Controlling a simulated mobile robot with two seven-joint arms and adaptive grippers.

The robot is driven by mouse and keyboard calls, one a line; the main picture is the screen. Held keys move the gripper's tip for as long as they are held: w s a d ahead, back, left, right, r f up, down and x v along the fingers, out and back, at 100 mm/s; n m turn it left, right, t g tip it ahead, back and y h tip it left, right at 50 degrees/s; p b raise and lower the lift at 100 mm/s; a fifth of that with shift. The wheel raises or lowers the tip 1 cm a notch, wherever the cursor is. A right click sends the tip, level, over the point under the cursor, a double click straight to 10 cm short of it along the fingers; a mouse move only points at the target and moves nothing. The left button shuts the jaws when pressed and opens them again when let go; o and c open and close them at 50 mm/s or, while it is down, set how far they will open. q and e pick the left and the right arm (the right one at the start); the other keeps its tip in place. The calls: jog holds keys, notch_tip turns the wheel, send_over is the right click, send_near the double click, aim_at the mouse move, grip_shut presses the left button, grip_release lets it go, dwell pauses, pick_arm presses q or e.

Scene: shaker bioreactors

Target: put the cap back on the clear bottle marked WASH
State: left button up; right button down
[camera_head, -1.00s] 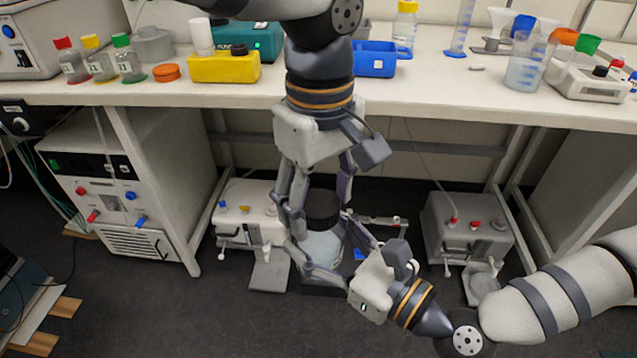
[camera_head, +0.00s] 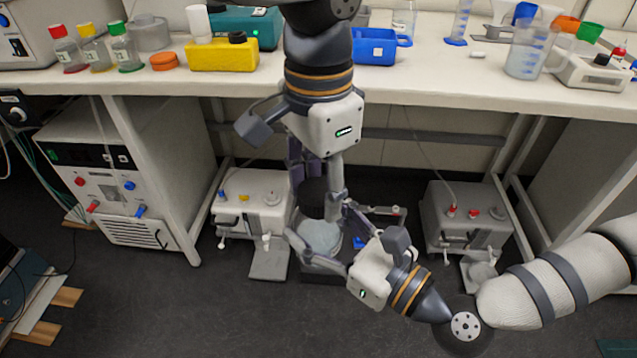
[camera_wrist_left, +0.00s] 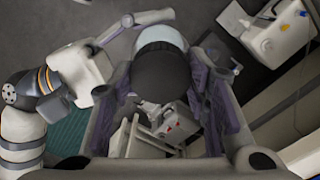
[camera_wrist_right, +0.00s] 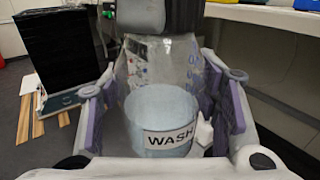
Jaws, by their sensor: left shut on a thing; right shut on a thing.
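The clear bottle marked WASH (camera_wrist_right: 165,112) stands upright under the bench, with pale liquid inside; it also shows in the head view (camera_head: 320,238). My right gripper (camera_head: 318,252) is shut around its body from the front right. The black cap (camera_wrist_left: 162,72) is at the bottle's top, between the fingers of my left gripper (camera_wrist_left: 163,85), which points down from above and is shut on it. In the head view the cap (camera_head: 312,198) is partly hidden by the left fingers. I cannot tell whether the cap is seated on the neck.
White and grey devices (camera_head: 250,205) (camera_head: 465,220) stand on the floor left and right of the bottle. The bench (camera_head: 440,85) above holds a yellow block (camera_head: 222,56), a blue tray (camera_head: 375,50) and several bottles. The floor in front is clear.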

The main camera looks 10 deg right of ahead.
pick_arm(q)
jog(key=m, duration=0.9)
jog(key=o, duration=1.4)
jog(key=shift+c, duration=0.2)
notch_tip(320, 180, up, 12)
